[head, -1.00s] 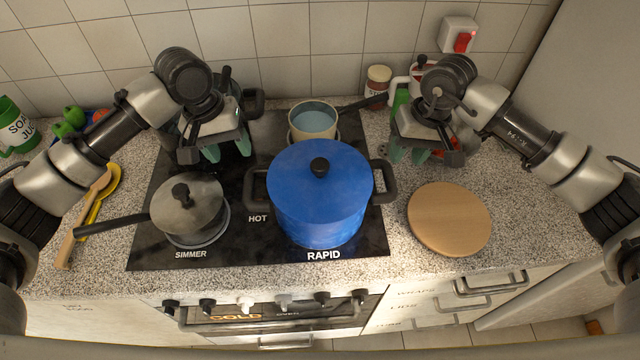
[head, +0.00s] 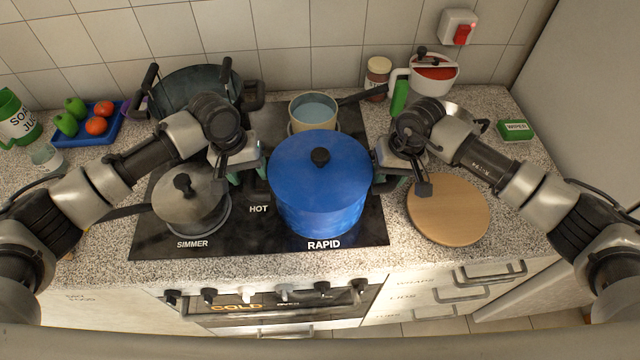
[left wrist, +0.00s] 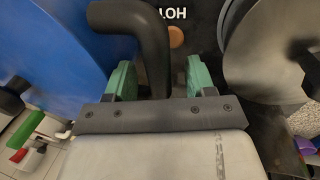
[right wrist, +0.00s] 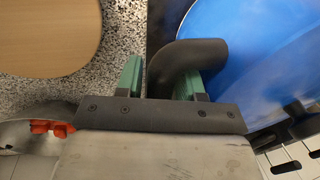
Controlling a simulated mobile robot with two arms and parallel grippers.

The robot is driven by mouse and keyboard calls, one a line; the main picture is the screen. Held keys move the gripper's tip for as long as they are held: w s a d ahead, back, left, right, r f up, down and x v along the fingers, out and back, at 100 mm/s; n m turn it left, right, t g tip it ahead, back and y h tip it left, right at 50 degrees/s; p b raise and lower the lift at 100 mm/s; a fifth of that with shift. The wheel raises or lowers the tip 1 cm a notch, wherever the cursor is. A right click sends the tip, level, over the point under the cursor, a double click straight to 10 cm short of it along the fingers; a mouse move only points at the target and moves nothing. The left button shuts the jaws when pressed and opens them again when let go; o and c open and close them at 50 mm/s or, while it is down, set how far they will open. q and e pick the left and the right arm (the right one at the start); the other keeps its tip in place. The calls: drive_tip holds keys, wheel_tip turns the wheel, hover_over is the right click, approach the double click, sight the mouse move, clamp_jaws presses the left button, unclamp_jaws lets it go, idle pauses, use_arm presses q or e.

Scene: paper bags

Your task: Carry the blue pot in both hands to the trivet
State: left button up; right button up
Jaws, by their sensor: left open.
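The blue pot (head: 318,205), with its lid on, stands on the hob above the word RAPID. The round wooden trivet (head: 452,210) lies bare on the counter to its right. My left gripper (head: 248,168) is at the pot's left handle. In the left wrist view, its open green fingers stand apart on either side of the dark handle (left wrist: 152,45). My right gripper (right wrist: 160,80) is at the right handle (right wrist: 198,56), which passes between its fingers. Its gap is narrow, and I cannot tell whether the fingers press on the handle.
A grey lidded saucepan (head: 190,208) stands close on the left, near my left arm. A cream pan (head: 313,113) of bluish liquid is behind the pot. A dark wok-like pot (head: 190,92) is at back left. A white pot (head: 436,75) with red contents is at back right.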

use_arm(q)
drive_tip(key=shift+f, duration=0.3)
use_arm(e)
drive_tip(key=shift+f, duration=0.35)
use_arm(q)
drive_tip(key=shift+c, duration=0.5)
use_arm(e)
drive_tip(key=shift+c, duration=0.5)
use_arm(q)
drive_tip(key=c, duration=0.5)
use_arm(e)
drive_tip(key=c, duration=0.5)
use_arm(q)
clamp_jaws()
use_arm(e)
clamp_jaws()
drive_tip(key=shift+r, duration=0.1)
